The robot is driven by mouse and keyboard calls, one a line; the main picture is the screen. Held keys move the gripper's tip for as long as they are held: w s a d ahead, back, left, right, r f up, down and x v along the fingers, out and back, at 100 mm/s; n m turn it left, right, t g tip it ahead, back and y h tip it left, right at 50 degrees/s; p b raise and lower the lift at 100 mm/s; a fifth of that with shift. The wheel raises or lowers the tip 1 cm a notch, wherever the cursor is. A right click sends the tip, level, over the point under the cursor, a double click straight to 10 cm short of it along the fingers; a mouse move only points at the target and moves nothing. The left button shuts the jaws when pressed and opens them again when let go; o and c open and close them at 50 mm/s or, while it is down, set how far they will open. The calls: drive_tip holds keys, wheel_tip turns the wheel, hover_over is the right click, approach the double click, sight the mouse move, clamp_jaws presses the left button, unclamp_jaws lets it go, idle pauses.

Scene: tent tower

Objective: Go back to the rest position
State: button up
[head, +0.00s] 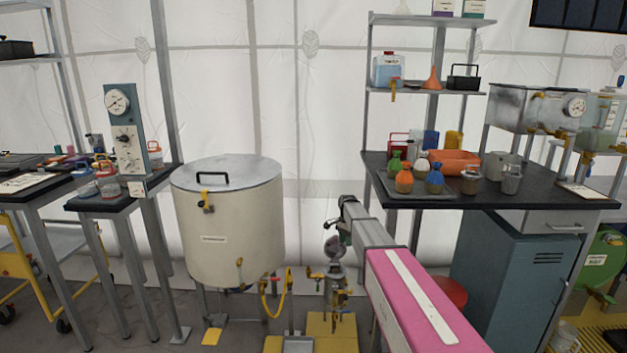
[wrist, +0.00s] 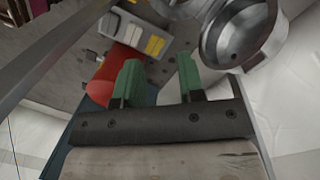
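My gripper (wrist: 158,78) shows in the wrist view with two green fingers spread apart and nothing held between them. In the head view my arm reaches forward from the lower right, and its end (head: 343,225) is beside the large cream tank, small and partly hidden by the arm. The task names no object.
A lidded cream tank (head: 228,225) stands left of my arm. A dark-topped bench (head: 510,195) with jars stands right. In the wrist view, a red cylinder (wrist: 105,80) lies beyond the left finger and a round metal vessel (wrist: 237,35) is at upper right.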

drive_tip(key=s+d+n, duration=0.1)
drive_tip(key=s+n, duration=0.2)
drive_tip(key=s, duration=1)
drive_tip(key=s+d+f+n+t, duration=0.1)
drive_tip(key=s+n, duration=0.3)
drive_tip(key=s, duration=0.8)
drive_tip(key=s+d+n, duration=0.2)
drive_tip(key=s+n, duration=0.2)
drive_tip(key=s, duration=0.9)
drive_tip(key=shift+s+f, duration=0.15)
drive_tip(key=shift+s, duration=0.2)
